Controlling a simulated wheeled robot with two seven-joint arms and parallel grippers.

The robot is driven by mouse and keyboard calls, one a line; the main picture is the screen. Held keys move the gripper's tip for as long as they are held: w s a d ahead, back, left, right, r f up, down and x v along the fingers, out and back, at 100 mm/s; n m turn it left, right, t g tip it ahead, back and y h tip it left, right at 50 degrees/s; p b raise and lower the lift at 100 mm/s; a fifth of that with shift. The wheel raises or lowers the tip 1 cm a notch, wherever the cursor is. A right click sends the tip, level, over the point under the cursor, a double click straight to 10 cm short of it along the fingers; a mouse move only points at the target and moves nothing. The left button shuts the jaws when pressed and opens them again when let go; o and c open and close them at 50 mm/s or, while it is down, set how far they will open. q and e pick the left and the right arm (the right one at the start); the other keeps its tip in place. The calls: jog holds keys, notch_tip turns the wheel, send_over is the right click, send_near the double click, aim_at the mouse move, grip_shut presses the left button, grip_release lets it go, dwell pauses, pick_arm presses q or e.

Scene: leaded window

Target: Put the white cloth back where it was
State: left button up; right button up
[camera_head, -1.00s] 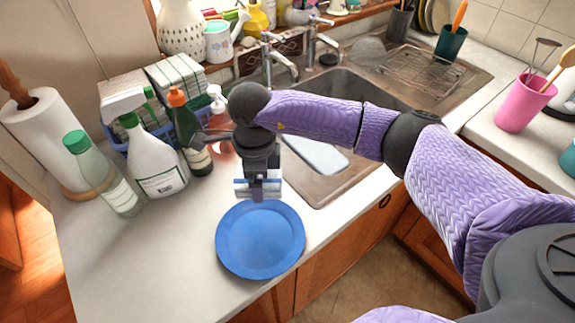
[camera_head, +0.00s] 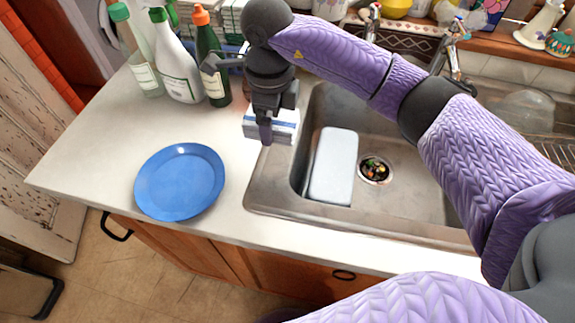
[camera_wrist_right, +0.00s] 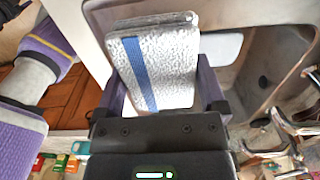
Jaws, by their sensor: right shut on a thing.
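The white cloth (camera_head: 284,128) is a folded pad with a blue stripe. My right gripper (camera_head: 265,130) is shut on it, partly covering it in the head view. In the right wrist view, the cloth (camera_wrist_right: 175,65) sits between the two fingers of the gripper (camera_wrist_right: 160,95), with its stripe running lengthwise. It is by the left rim of the sink (camera_head: 262,192), to the right of and behind the blue plate (camera_head: 180,182). I cannot tell whether it touches the counter. My left gripper is not in view.
Several bottles (camera_head: 180,70) stand at the back left of the counter (camera_head: 100,130). A white rectangular slab (camera_head: 333,165) lies in the sink, left of the drain (camera_head: 375,170). A tap (camera_head: 450,50) rises behind the sink. The counter around the plate is clear.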

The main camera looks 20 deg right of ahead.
aim_at(274, 163)
notch_tip(274, 163, down, 10)
jog(key=shift+w+a+f+b, duration=0.1)
jog(key=shift+a+b, duration=0.05)
jog(key=shift+b, duration=0.75)
jog(key=o, duration=0.8)
jog(key=shift+r, duration=0.25)
notch_tip(274, 163, up, 12)
jog(key=shift+f+p, duration=0.1)
jog(key=shift+p, duration=1)
